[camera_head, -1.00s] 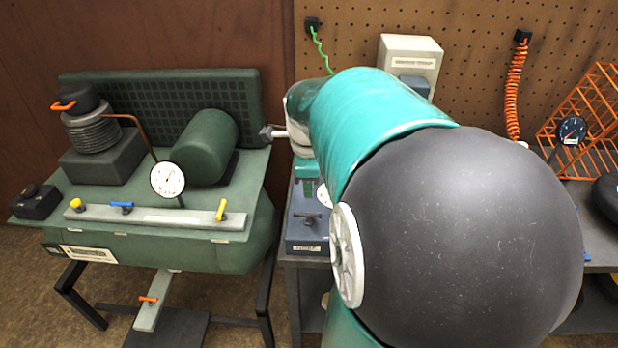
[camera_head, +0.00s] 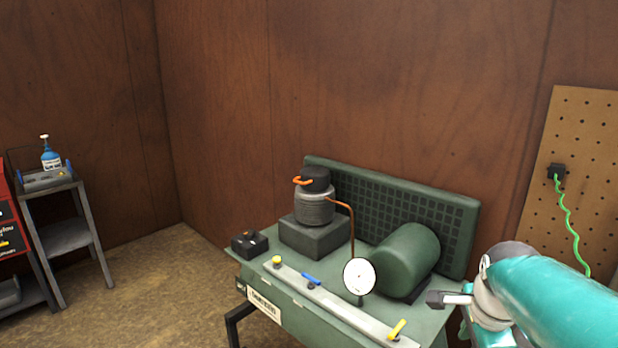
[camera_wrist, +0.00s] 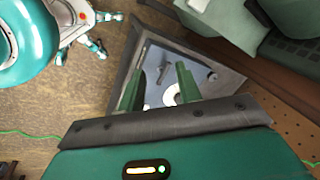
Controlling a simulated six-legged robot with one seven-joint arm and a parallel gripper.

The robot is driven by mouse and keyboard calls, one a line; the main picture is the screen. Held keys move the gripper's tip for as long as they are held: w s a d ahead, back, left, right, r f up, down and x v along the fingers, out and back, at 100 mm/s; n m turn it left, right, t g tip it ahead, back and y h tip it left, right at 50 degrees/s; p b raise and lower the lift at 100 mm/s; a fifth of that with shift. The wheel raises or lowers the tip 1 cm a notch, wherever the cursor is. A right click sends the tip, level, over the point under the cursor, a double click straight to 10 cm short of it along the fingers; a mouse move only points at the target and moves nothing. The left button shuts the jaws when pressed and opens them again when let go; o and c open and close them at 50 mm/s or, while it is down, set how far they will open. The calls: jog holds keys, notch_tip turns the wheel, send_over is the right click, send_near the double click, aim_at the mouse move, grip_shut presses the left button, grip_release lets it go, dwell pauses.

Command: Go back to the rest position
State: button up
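In the wrist view, my gripper (camera_wrist: 157,80) shows two green fingers standing apart with a clear gap, and nothing is held between them. Beyond the fingers is a dark-framed bench top (camera_wrist: 215,80) carrying a blue-grey item and a white round part; I cannot tell how far below they are. In the head view, my teal arm enters at the lower right, beside the green compressor unit (camera_head: 408,250).
The compressor unit carries a white gauge (camera_head: 359,276) and a rail with coloured valves. A stand (camera_head: 67,237) with a blue bottle (camera_head: 50,155) is at the left. A pegboard (camera_head: 585,130) with a green coiled hose is at the right. Floor between stand and compressor is clear.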

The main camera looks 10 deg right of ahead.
jog(key=s+a+r+n+t+y, duration=0.1)
jog(key=s+a+n, duration=0.4)
jog(key=a+n, duration=1.4)
jog(key=shift+s+r+n+t, duration=0.2)
jog(key=shift+n+t, duration=0.6)
jog(key=shift+a, duration=0.1)
